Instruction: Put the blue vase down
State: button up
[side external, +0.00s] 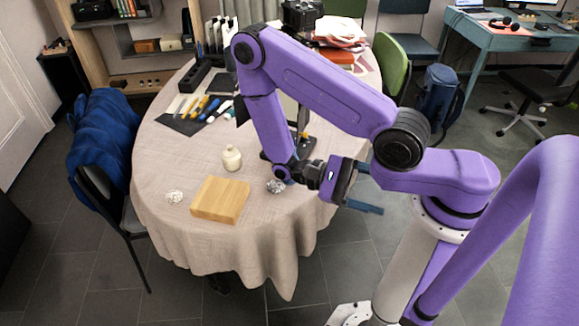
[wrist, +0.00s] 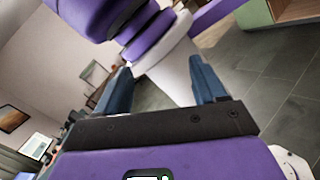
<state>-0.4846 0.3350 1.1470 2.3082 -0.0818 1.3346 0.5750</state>
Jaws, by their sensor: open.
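I cannot make out a blue vase in either view. A small cream vase-like bottle (side external: 232,159) stands upright on the round, cloth-covered table (side external: 165,150). My gripper (side external: 375,190) is off the table's right edge, turned sideways with its blue fingers pointing right, away from the bottle. The fingers are apart with nothing between them. The wrist view also shows my gripper (wrist: 161,66) open and empty, facing my own arm and the floor. My arm hides part of the table's middle and back.
A wooden block (side external: 220,200) lies near the table's front. A crumpled white item (side external: 174,197) is left of it, and a crumpled silvery item (side external: 275,186) is right of it. Pens (side external: 200,107) lie at the back left. A chair with a blue jacket (side external: 103,140) stands left.

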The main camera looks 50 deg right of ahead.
jog(key=w+d+f+n+t+h, duration=0.2)
jog(key=w+n+t+h, duration=0.2)
jog(key=n+t+h, duration=0.3)
jog(key=w+d+f+n+t+h, duration=0.2)
jog(key=w+n+t+h, duration=0.1)
jog(key=n+t+h, duration=0.4)
jog(key=w+a+f+n+t+y, duration=0.5)
jog(key=w+a+n+t, duration=0.35)
jog(key=n+t, duration=0.85)
jog(key=shift+y, duration=0.3)
jog(key=shift+f+x, duration=0.15)
jog(key=shift+x, duration=3.95)
jog(key=shift+f+x, duration=0.15)
jog(key=shift+x, duration=3.95)
jog(key=shift+s+d, duration=0.1)
grip_shut()
